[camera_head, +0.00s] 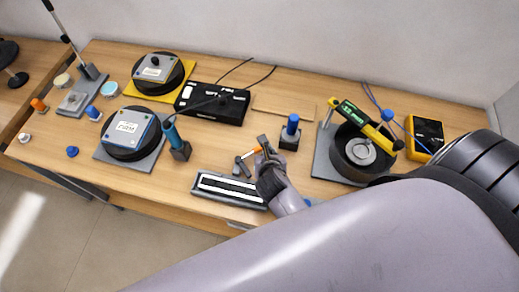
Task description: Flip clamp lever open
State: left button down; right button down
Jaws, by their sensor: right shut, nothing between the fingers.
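A small grey clamp (241,166) sits on the wooden bench near its front middle. Its orange-tipped lever (249,153) slants up to the right, and the tip ends close beside my right gripper (264,142). My right gripper is shut and empty, with its fingers pointing away toward the back of the bench. I cannot tell whether it touches the lever. The right arm comes in from the lower right and hides part of the bench front. My left gripper is not in view.
A black-and-white strip tray (229,187) lies in front of the clamp. A blue-knobbed block (291,134) stands right of the gripper. A round device with a yellow-green bar (362,153) is farther right. A black box (213,103) lies behind. Clear wood lies between box and clamp.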

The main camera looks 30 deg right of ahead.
jog(key=shift+w+d, duration=0.1)
jog(key=shift+w, duration=0.4)
dwell(0.8)
jog(key=shift+r, duration=0.15)
notch_tip(320, 180, up, 10)
jog(key=shift+f, duration=0.2)
dwell(0.6)
